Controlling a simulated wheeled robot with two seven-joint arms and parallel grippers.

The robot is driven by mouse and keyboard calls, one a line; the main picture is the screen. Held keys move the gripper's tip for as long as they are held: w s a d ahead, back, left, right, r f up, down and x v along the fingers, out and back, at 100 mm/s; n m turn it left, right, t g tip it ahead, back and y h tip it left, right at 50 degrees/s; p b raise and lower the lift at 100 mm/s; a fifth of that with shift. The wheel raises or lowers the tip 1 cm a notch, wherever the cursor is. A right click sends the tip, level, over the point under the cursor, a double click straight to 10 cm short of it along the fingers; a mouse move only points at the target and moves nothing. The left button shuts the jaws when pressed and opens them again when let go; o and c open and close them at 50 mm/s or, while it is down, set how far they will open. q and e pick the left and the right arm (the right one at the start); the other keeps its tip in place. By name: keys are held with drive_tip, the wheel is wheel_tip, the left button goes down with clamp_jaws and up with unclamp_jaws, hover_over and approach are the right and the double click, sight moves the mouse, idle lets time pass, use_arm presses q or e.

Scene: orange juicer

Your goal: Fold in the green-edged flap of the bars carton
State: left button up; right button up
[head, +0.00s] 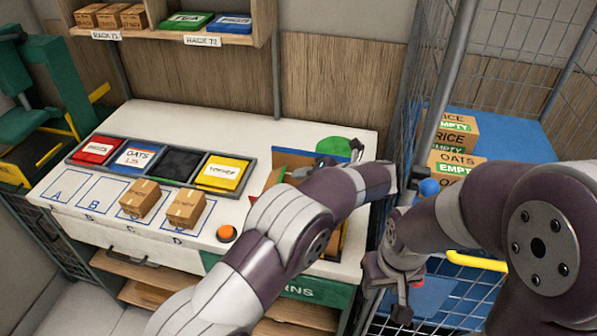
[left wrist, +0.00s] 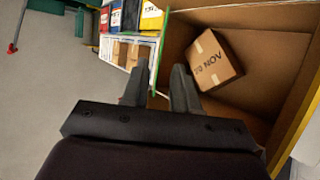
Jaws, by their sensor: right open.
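The bars carton (left wrist: 265,55) stands open at the right end of the white bench; it also shows in the head view (head: 292,160), largely behind my left arm. In the left wrist view its green-edged flap (left wrist: 166,30) stands up along the carton's left side. My left gripper (left wrist: 160,80) is open, with one finger on each side of the green edge; contact is not clear. In the head view the left gripper (head: 312,168) is over the carton. A taped brown box (left wrist: 213,62) lies inside. My right gripper (head: 403,305) is open and empty, low beside the wire cage.
An orange button (head: 227,233) is near the front edge. A wire cage (head: 500,85) with stacked cartons (head: 455,135) stands right.

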sight(281, 177)
use_arm(q)
drive_tip(key=p+x, duration=0.2)
drive_tip(key=x, duration=0.8)
drive_tip(key=shift+w+f+p, duration=0.1)
drive_tip(key=shift+w+p, duration=0.2)
drive_tip(key=shift+w, duration=0.15)
drive_tip(key=shift+w+f, duration=0.3)
drive_tip(key=shift+a, duration=0.25)
clamp_jaws()
use_arm(e)
wheel_tip(281, 177, up, 5)
drive_tip(key=d, duration=0.1)
use_arm(q)
drive_tip(key=shift+f, duration=0.2)
drive_tip(key=f+b, duration=0.1)
drive_tip(key=b, duration=0.2)
drive_tip(key=shift+d+y+b, duration=0.3)
drive_tip(key=shift+y, duration=0.1)
drive_tip(key=shift+s+r+t+b, duration=0.1)
drive_tip(key=shift+r+t+b, duration=0.05)
drive_tip(key=shift+t+b, duration=0.2)
drive_tip(key=shift+r, duration=0.3)
use_arm(e)
wheel_tip(281, 177, down, 4)
drive_tip(key=shift+w+d+f, duration=0.1)
drive_tip(key=shift+d+f, duration=0.05)
drive_tip(key=shift+f, duration=0.1)
